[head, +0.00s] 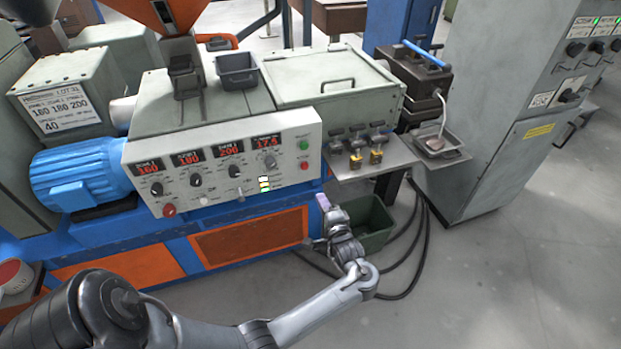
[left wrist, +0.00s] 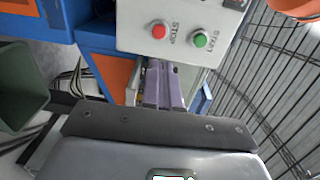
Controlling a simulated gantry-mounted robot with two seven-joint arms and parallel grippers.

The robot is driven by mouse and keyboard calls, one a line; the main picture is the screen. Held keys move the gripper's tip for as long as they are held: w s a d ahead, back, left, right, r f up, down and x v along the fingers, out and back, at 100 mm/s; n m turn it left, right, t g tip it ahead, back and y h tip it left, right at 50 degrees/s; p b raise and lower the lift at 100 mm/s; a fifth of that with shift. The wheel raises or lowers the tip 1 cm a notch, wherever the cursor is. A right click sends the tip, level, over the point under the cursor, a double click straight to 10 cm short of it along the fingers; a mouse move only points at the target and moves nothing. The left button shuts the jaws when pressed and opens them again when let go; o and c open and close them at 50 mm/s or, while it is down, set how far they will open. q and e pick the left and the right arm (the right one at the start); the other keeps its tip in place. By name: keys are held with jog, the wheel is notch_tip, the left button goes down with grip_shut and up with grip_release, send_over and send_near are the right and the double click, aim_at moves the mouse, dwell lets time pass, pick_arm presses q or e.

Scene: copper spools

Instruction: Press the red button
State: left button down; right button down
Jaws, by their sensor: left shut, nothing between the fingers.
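The control panel (head: 225,165) is on the front of the grey machine. A small red button (head: 304,165) sits near its right end, below a green button (head: 303,145). In the left wrist view the red button (left wrist: 158,31) is labelled STOP, and the green button (left wrist: 200,40) beside it is labelled START. My left gripper (head: 322,200) is shut and empty, a little below and right of the red button in the head view. In the left wrist view its fingers (left wrist: 164,80) point toward the panel's edge, below the buttons. Contact with the panel is not visible.
A larger red knob (head: 169,210) is at the panel's lower left. A metal shelf with small clamps (head: 375,157) juts out right of the panel. A dark green bin (head: 368,222) stands on the floor behind my left gripper. Black cables (head: 425,245) lie nearby.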

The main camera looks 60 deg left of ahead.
pick_arm(q)
jog(key=b, duration=0.5)
send_near(305, 167)
jog(key=x, duration=0.5)
jog(key=shift+f, duration=0.15)
jog(key=shift+b+x, duration=0.45)
jog(key=shift+x, duration=0.5)
